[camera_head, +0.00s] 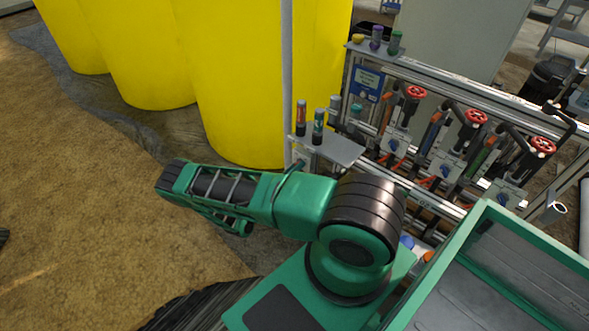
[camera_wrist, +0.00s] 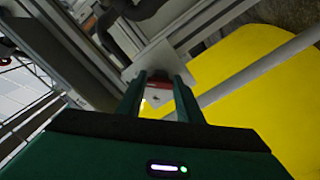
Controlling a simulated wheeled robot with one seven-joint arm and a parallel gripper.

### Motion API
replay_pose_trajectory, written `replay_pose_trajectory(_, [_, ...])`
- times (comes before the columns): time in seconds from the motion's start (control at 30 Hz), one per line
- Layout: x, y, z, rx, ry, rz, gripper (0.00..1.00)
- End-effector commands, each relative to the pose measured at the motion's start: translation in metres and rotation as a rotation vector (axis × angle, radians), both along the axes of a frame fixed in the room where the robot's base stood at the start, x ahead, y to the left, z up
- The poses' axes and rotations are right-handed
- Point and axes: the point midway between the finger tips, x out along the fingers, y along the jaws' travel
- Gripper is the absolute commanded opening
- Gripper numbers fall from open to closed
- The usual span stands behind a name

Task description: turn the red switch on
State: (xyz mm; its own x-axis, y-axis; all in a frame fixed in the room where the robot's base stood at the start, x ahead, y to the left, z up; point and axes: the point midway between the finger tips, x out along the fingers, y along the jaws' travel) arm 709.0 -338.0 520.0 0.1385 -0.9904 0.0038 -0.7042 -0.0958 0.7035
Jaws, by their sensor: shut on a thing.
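In the wrist view my gripper (camera_wrist: 161,80) has its two dark green fingers close together around a small red part (camera_wrist: 157,78), which looks like the red switch. The red part sits against a pale grey plate or box (camera_wrist: 136,66), and a light surface with a small dark spot shows between the fingers. The fingers hide the sides of the red part, and I cannot tell which way it is turned. In the head view my own arm hides the gripper, and I cannot make out the switch there.
Large yellow tanks (camera_head: 240,80) stand behind my arm. The skid's metal frame carries three red handwheels (camera_head: 415,92), pipes and a blue sign (camera_head: 368,80). A small grey shelf (camera_head: 340,149) holds bottles close to my arm. Bare ground (camera_head: 80,200) lies open at the left.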

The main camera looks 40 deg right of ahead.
Motion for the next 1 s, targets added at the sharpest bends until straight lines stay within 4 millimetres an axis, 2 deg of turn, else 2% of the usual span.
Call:
replay_pose_trajectory(0.03, [-0.001, 0.002, -0.006, 0.015, -0.001, 0.001, 0.1])
replay_pose_trajectory(0.43, [-0.001, 0.003, -0.007, 0.017, -0.007, 0.002, 0.1])
replay_pose_trajectory(0.47, [-0.001, 0.003, -0.007, 0.017, -0.007, 0.002, 0.38])
replay_pose_trajectory(0.5, [-0.001, 0.003, -0.007, 0.017, -0.007, 0.002, 0.47])
replay_pose_trajectory(0.53, [-0.001, 0.002, -0.006, 0.016, -0.007, 0.001, 0.52])
replay_pose_trajectory(0.83, [0.0, 0.002, -0.003, 0.008, -0.008, 0.0, 0.52])
replay_pose_trajectory(1.0, [-0.001, 0.016, -0.002, 0.008, -0.009, 0.003, 0.52])
